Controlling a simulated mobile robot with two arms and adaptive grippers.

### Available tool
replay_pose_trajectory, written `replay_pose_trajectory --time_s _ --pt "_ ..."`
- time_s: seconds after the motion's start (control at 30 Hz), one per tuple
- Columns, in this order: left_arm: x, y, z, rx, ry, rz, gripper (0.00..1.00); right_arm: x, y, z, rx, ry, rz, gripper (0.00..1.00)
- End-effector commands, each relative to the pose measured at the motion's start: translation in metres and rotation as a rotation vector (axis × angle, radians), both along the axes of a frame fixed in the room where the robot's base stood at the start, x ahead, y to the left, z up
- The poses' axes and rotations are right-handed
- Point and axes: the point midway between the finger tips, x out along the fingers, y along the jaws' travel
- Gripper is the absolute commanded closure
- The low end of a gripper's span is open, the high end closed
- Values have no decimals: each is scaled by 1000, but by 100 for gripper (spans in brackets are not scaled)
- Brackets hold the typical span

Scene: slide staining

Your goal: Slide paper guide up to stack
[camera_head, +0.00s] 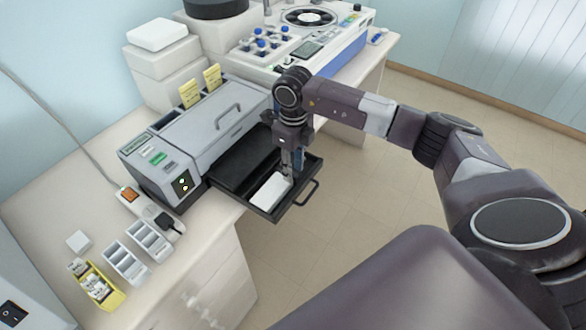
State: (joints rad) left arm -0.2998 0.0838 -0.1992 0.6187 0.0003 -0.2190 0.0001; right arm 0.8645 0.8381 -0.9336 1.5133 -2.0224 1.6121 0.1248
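The grey slide-staining machine (205,122) stands on the bench with its black tray (234,169) pulled out at the front. A white stack (271,190) lies in the outer part of the tray. My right gripper (291,172) points down over the tray, at the right side of the white stack. Its fingers are small and partly hidden, so I cannot tell whether they are open or touch anything. I cannot make out the paper guide clearly beside the gripper. My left gripper does not show.
The tray's handle (308,194) sticks out past the bench edge. Slide racks (126,265) and a yellow box (98,287) stand at the front left of the bench. A power strip (150,213) lies near the machine. A larger instrument (335,40) stands behind. Floor space is free at right.

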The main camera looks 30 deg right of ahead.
Motion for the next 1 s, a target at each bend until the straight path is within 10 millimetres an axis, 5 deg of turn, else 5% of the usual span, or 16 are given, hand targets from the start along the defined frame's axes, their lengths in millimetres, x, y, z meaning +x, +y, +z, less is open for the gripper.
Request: replay_pose_trajectory --time_s 0.5,1.0 --pt "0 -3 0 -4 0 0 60 1 1 99 -1 -5 2 71" --pt "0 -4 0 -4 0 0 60 0 2 113 0 -2 2 71"
